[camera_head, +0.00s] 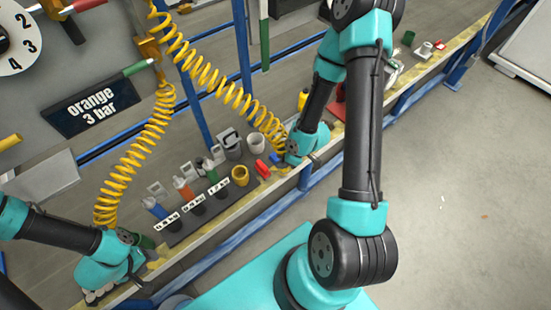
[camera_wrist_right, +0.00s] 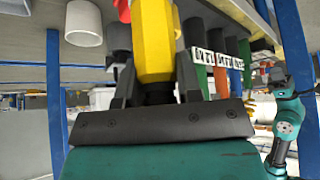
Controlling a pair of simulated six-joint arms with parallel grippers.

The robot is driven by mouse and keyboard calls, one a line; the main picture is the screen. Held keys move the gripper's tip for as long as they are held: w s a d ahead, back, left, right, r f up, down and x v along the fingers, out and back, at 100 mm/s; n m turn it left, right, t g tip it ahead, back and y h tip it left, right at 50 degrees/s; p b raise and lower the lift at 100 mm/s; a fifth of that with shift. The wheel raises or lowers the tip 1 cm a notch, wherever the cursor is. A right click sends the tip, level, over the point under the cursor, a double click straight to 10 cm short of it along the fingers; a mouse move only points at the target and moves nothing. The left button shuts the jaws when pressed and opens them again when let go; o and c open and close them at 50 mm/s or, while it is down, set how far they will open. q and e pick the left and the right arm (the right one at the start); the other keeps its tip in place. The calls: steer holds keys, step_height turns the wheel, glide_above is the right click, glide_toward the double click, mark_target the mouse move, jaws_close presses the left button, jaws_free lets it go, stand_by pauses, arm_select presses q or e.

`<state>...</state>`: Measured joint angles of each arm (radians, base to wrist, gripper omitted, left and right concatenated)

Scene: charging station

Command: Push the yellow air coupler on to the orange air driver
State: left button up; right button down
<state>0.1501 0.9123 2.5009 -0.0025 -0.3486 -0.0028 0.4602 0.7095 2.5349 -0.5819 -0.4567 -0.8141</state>
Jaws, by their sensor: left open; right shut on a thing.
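The yellow air coupler (camera_wrist_right: 154,40) is between the fingers of my right gripper (camera_wrist_right: 155,82) in the right wrist view, and the gripper is shut on it. In the head view my right gripper (camera_head: 287,163) is low over the bench, at the lower end of the coiled yellow hose (camera_head: 235,98). The orange air driver (camera_head: 182,187) stands in the labelled rack, between a blue and a green driver, left of and apart from my right gripper. It also shows in the right wrist view (camera_wrist_right: 235,80). My left gripper (camera_head: 95,293) is open at the lower left bench edge; its fingertips are hard to make out.
The rack (camera_head: 205,207) carries the blue driver (camera_head: 155,207) and green driver (camera_head: 205,167). Grey and white cups (camera_head: 256,143), a yellow cup (camera_head: 240,175) and a red object (camera_head: 262,169) stand between rack and right gripper. A sign (camera_head: 90,106) reads "orange 3 bar".

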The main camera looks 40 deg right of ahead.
stand_by(0.5)
steer(key=w+a+r+m+t+h, duration=0.1)
steer(key=w+a+r+m+h, duration=0.1)
steer(key=w+r+m, duration=0.35)
steer(key=w+a+r+m+t+h, duration=0.1)
steer(key=w+a+r+m+h, duration=0.15)
steer(key=w, duration=0.65)
steer(key=w+a+r+m+h, duration=0.1)
steer(key=w+a+r+m, duration=0.2)
steer(key=a+r, duration=0.3)
steer(key=s+a+r+m+h, duration=0.1)
steer(key=s+a+r+m, duration=0.1)
steer(key=a+r, duration=0.2)
steer(key=s+a+r+m+g+h, duration=0.1)
steer(key=a+r, duration=0.4)
steer(key=a, duration=0.6)
steer(key=s+a+r+m+h, duration=0.2)
steer(key=s+a+r+m, duration=0.2)
steer(key=a, duration=0.4)
steer(key=shift+r, duration=0.3)
steer(key=shift+s+a+f, duration=0.1)
steer(key=shift+f, duration=2.8)
